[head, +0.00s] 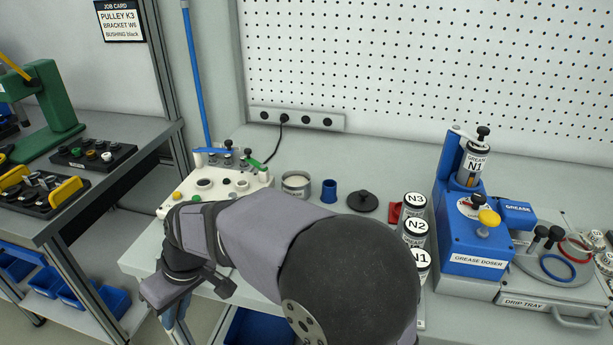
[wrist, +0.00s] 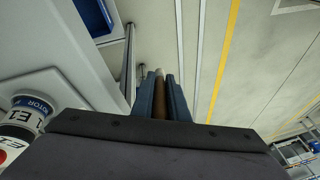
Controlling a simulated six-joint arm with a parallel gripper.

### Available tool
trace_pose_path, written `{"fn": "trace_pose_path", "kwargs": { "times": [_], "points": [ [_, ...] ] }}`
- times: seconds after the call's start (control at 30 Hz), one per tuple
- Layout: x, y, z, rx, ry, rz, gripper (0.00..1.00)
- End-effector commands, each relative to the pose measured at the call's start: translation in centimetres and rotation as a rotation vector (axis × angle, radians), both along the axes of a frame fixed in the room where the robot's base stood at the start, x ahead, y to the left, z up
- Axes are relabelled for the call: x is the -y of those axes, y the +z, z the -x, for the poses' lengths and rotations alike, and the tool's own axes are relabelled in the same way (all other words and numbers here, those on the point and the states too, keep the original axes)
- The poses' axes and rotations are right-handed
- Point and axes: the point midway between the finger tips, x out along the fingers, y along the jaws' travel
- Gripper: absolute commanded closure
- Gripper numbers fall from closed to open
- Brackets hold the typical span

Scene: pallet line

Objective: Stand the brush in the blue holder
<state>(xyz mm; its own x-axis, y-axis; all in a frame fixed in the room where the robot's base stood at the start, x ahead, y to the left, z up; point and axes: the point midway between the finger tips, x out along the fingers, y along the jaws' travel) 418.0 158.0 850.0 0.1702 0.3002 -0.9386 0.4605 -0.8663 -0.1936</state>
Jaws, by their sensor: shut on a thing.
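A small blue cup-shaped holder (head: 329,191) stands upright on the bench, between an open tin and a black lid. My gripper (head: 172,316) is low at the left front of the bench, beyond its edge and well apart from the holder. In the wrist view my gripper's two blue fingers (wrist: 160,95) are shut on a slim brown piece with a pale end, which looks like the brush (wrist: 160,88). Most of the brush is hidden between the fingers, and I cannot see its bristles. In the head view the brush cannot be made out.
The open tin (head: 296,185), black knobbed lid (head: 362,202) and white fixture tray (head: 218,187) stand near the holder. Grease cartridges (head: 414,228), the blue grease doser (head: 474,255) and a drip tray (head: 535,302) are to the right. Floor lies below my gripper.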

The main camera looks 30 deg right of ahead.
Motion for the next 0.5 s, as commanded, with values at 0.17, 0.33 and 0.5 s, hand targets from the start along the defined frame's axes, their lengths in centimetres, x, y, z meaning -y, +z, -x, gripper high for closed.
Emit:
{"fn": "trace_pose_path", "kwargs": {
  "times": [0.17,0.33,0.5],
  "points": [
    [1.6,4.2,-0.9,-0.003,-0.054,0.0,1.0],
    [3.0,6.8,-1.6,-0.003,-0.099,0.0,1.0],
    [4.3,9.1,-2.2,-0.003,-0.142,0.0,1.0]
  ]
}}
